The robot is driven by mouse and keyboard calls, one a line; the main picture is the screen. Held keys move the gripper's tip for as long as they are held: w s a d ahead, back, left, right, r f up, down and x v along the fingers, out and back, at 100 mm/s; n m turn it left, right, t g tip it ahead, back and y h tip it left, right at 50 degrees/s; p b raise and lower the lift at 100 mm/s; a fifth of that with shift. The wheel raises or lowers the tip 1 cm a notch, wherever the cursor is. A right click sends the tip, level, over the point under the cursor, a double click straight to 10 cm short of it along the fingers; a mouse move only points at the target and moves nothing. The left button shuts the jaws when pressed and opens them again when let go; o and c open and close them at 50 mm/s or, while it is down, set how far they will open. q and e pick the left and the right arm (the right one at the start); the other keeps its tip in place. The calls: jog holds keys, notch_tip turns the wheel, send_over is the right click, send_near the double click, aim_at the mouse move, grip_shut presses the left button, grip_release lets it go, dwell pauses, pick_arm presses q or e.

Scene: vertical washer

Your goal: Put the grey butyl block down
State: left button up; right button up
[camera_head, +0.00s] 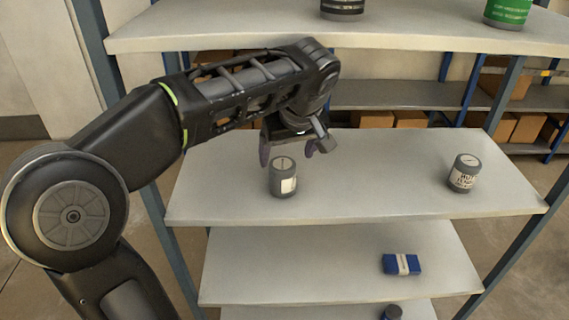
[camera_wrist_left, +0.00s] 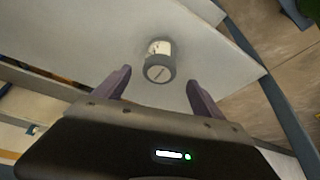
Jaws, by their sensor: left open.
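A grey cylinder with a pale label (camera_head: 283,181), the likely grey butyl block, stands upright on the shelf board (camera_head: 370,195) near its left part. My left gripper (camera_head: 287,152) is open just behind and above it, with its purple fingers apart. In the left wrist view the grey cylinder (camera_wrist_left: 159,64) stands just beyond the open fingertips (camera_wrist_left: 158,80), roughly centred between them, with nothing held. The label's print is too small to read. My right gripper is not in view.
A similar labelled grey can (camera_head: 463,174) stands at the right of the same board. A blue box (camera_head: 401,264) lies on the board below. A green can (camera_head: 507,12) and a dark can (camera_head: 342,8) stand on the board above. The middle of the board is clear.

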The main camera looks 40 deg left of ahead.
pick_arm(q)
jog(key=shift+s+d+r, duration=0.1)
jog(key=shift+d+r, duration=0.05)
jog(key=shift+r, duration=0.3)
jog(key=shift+f, duration=0.1)
